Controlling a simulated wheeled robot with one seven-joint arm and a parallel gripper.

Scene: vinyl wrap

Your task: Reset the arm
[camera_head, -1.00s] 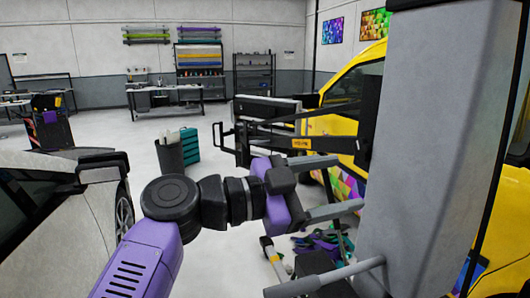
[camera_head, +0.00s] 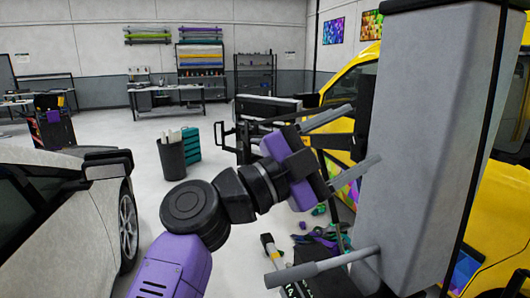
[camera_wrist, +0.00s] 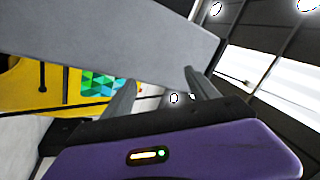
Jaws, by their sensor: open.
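My purple and black arm reaches up from the bottom of the head view. My gripper (camera_head: 365,132) is at its end, right of the picture's middle. Its two grey fingers are apart, with nothing between them, and point up and to the right. They overlap the yellow van (camera_head: 340,90) and the left edge of a tall grey post (camera_head: 430,140) in the head view. The gap between fingers and post cannot be told. In the wrist view, the fingers (camera_wrist: 160,82) stand apart below a broad grey surface.
A white car (camera_head: 60,205) stands at left. A dark bin (camera_head: 171,158) and teal crates (camera_head: 191,144) are on the floor behind the arm. A grey rod (camera_head: 320,268) sticks out left from the post, low down. Vinyl scraps lie below the gripper. Open floor lies between car and bin.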

